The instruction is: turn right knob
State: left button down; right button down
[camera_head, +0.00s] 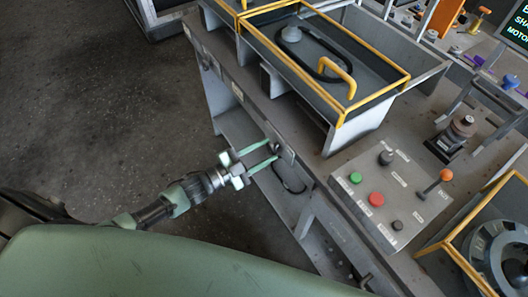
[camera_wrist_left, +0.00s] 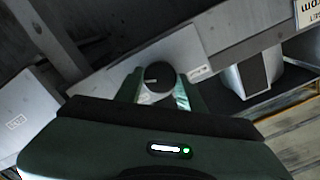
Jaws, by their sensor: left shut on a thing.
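A dark round knob (camera_wrist_left: 160,77) sits on a grey panel on the front side of the bench. In the wrist view it lies between the two pale green fingers of my left gripper (camera_wrist_left: 161,92), which is shut on it. In the head view my left gripper (camera_head: 272,151) reaches the bench front from the left, its fingertips at the panel; the knob is mostly hidden there. The knob's marking and turn angle are too small to read. My right gripper is not in view.
A yellow-edged tray (camera_head: 345,107) stands on the bench above. To its right is a control panel (camera_head: 395,185) with green and red buttons and an orange-topped lever (camera_head: 445,176). A yellow-framed housing (camera_head: 500,250) is at the lower right. The floor at left is clear.

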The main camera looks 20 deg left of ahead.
pick_arm(q)
jog(key=shift+m, duration=0.5)
dwell(0.3)
jog(key=c, duration=0.9)
grip_release()
jog(key=shift+s, duration=0.1)
jog(key=b+v, duration=0.1)
jog(key=v, duration=0.6)
jog(key=shift+s+a+b, duration=0.25)
jog(key=shift+b, duration=0.05)
